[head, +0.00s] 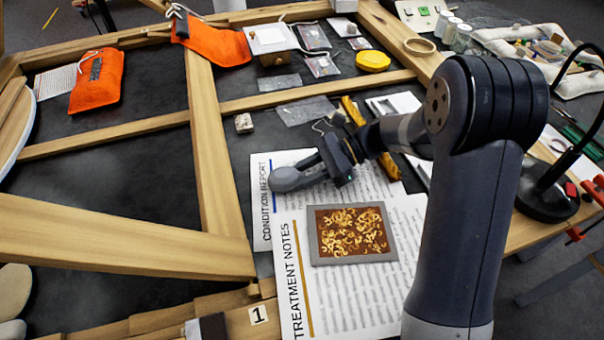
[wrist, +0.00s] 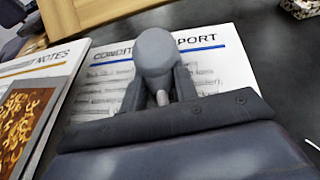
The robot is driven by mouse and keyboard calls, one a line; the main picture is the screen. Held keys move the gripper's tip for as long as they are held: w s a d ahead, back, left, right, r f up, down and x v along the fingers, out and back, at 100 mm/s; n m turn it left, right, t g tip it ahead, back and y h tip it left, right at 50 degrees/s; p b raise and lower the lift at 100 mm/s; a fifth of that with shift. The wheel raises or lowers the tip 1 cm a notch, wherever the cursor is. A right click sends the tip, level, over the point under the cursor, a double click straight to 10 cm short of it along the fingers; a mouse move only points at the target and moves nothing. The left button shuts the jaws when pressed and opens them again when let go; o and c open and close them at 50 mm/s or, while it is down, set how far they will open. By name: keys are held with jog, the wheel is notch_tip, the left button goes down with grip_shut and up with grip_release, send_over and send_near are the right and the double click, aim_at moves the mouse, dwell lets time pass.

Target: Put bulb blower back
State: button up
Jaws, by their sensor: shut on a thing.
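The bulb blower (head: 286,179) is a grey rounded bulb. My gripper (head: 328,166) is shut on it, and the bulb sticks out to the left of the fingers in the head view. In the wrist view the blower (wrist: 156,52) sits between the two dark fingers of the gripper (wrist: 160,85), with a paler nozzle pointing back toward the palm. It is over the Condition Report sheet (head: 260,232); I cannot tell whether it touches the paper.
A framed gilt fragment (head: 314,245) lies on the Treatment Notes sheet (head: 294,292). Wooden frame bars (head: 205,140) divide the dark table. Orange pouches (head: 97,82), a yellow round object (head: 372,61) and a small block (head: 243,123) lie farther back. A black lamp base (head: 545,200) stands at right.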

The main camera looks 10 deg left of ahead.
jog(key=o, duration=1.1)
jog(key=shift+s+d+f, duration=0.1)
jog(key=shift+s+f, duration=0.1)
jog(key=shift+f, duration=0.55)
jog(key=shift+c, duration=0.2)
jog(key=shift+r, duration=0.15)
jog(key=p+v, duration=0.1)
jog(key=v, duration=0.1)
jog(key=r+p+v, duration=0.1)
jog(key=v, duration=0.1)
jog(key=p+v, duration=0.2)
jog(key=v, duration=0.1)
jog(key=shift+w+a+r, duration=0.1)
jog(key=shift+a+r, duration=0.1)
jog(key=shift+a, duration=0.1)
jog(key=shift+w+d+r, duration=0.1)
jog(key=shift+w+d, duration=0.15)
jog(key=shift+d, duration=0.15)
